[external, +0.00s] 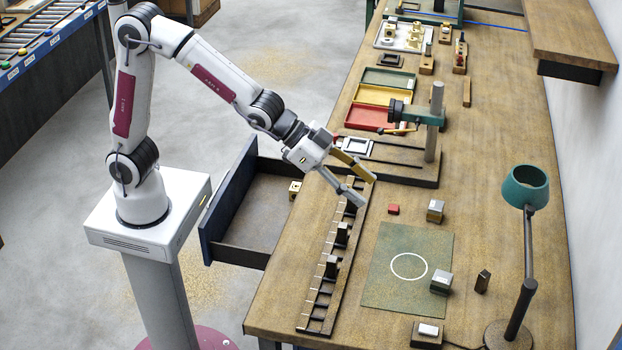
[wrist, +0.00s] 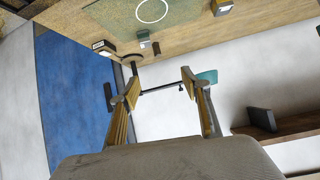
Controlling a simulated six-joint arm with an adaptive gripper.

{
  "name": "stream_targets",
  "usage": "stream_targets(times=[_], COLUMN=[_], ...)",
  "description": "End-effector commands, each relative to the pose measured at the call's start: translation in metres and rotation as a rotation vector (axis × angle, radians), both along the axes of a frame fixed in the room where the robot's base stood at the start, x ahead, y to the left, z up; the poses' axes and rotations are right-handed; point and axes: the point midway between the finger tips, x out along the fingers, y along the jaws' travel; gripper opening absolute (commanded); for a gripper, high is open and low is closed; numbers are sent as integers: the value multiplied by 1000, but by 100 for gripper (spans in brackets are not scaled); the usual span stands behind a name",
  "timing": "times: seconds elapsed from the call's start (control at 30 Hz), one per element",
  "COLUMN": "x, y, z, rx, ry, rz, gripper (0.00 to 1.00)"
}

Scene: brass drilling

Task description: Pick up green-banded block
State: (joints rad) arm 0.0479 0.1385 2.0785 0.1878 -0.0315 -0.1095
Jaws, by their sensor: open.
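A small block with a pale grey top and a dark greenish lower part (external: 440,283), which looks like the green-banded one, sits on the right edge of the green mat (external: 385,288). In the wrist view a small grey-green block (wrist: 144,40) shows at the mat's edge. A similar block with a yellowish lower part (external: 435,212) stands behind the mat. My gripper (external: 367,190) is open and empty above the bench, near the far end of the slotted rack, apart from both blocks. In the wrist view its fingers (wrist: 161,86) are spread.
The slotted rack (external: 322,297) with dark upright pieces lies left of the mat. A small red block (external: 393,209), a dark upright piece (external: 482,281) and a green lamp (external: 525,187) stand nearby. A drill stand (external: 436,125) rises behind. An open drawer (external: 235,205) juts out left.

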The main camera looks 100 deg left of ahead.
Motion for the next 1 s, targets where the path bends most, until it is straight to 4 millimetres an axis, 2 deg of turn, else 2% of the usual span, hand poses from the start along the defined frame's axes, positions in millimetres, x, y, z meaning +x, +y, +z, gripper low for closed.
stream_targets(times=[0.5, 1.0], x=[71, 125], y=[-15, -31], z=[-47, -104], rx=[-22, -56], ry=[-81, -159], rz=[-43, -92], gripper=[47, 47])
